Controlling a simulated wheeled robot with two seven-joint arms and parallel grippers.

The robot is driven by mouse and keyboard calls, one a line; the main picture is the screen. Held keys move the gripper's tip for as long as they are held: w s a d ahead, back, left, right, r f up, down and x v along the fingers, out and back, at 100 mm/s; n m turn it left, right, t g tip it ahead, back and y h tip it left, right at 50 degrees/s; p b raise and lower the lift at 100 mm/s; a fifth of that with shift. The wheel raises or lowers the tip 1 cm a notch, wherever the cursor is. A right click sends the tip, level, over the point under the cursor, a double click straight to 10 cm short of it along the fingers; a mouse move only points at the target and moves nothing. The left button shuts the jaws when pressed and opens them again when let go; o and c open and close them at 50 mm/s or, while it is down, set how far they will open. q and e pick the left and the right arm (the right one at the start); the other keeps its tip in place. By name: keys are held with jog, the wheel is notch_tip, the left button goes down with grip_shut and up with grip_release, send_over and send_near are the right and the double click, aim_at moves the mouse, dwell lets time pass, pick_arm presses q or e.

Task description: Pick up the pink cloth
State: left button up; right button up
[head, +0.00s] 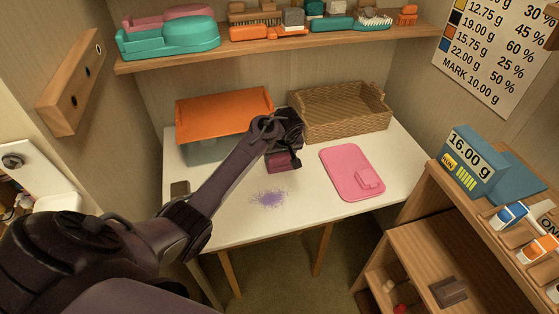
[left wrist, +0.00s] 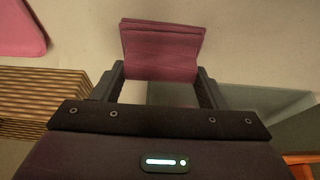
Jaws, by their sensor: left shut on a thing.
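The pink cloth is a folded, dark pink pad (head: 279,164) at the middle of the white table. My left gripper (head: 284,150) reaches over it from the left and is shut on it. In the left wrist view, the folded cloth (left wrist: 162,50) sits between the two fingertips of my left gripper (left wrist: 160,82), its layered edges showing at the side. I cannot tell whether the cloth touches the table or hangs just above it. My right gripper is not in view.
The white table (head: 225,228) has a purple speckled patch (head: 269,198) in front of the cloth. A pink board with a small pink block (head: 345,160) lies to the right. An orange-topped bin (head: 222,108) and a wicker basket (head: 340,118) stand behind. A shelf (head: 290,50) hangs above.

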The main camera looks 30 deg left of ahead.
pick_arm(q)
notch_tip(320, 180, up, 20)
dwell(0.6)
